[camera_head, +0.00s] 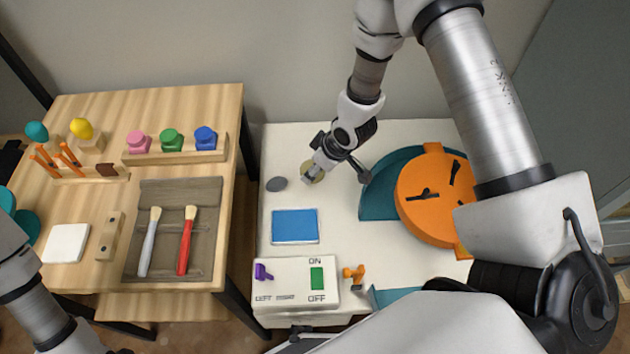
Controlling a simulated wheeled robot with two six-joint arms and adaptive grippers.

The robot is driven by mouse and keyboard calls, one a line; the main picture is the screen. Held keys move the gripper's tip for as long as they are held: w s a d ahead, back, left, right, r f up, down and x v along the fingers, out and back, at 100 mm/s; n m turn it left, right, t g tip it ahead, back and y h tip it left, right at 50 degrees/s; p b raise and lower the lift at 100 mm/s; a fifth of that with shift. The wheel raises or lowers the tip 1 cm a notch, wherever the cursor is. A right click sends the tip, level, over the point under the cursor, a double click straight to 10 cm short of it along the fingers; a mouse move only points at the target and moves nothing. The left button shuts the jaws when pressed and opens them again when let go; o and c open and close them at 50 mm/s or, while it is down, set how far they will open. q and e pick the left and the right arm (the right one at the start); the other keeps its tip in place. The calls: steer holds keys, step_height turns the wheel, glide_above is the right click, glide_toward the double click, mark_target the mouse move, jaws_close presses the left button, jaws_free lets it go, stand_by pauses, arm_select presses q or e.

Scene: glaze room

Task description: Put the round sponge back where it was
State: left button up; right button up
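A round, pale yellow-tan thing that looks like the round sponge (318,176) is at the back left of the white table. My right gripper (335,158) reaches down over it from the back and hides part of it. I cannot tell whether its fingers touch or hold the sponge. A flat dark grey disc (277,184) lies on the table just left of the sponge. My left arm shows at the lower left; its gripper is out of view.
Right of the sponge stands an orange wheel (428,225) in a teal basin (377,202). In front lie a blue pad (295,226) and an ON/OFF panel (297,268). A wooden bench (170,100) with brushes, knobs and jars stands left, across a gap.

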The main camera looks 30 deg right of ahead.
mark_target(316, 187)
step_height(316, 187, down, 5)
steer(key=shift+s+r, duration=0.15)
steer(key=o, duration=1)
steer(key=shift+r, duration=0.1)
steer(key=v, duration=1.1)
steer(key=shift+s+r+p, duration=0.1)
steer(key=shift+r+p, duration=0.3)
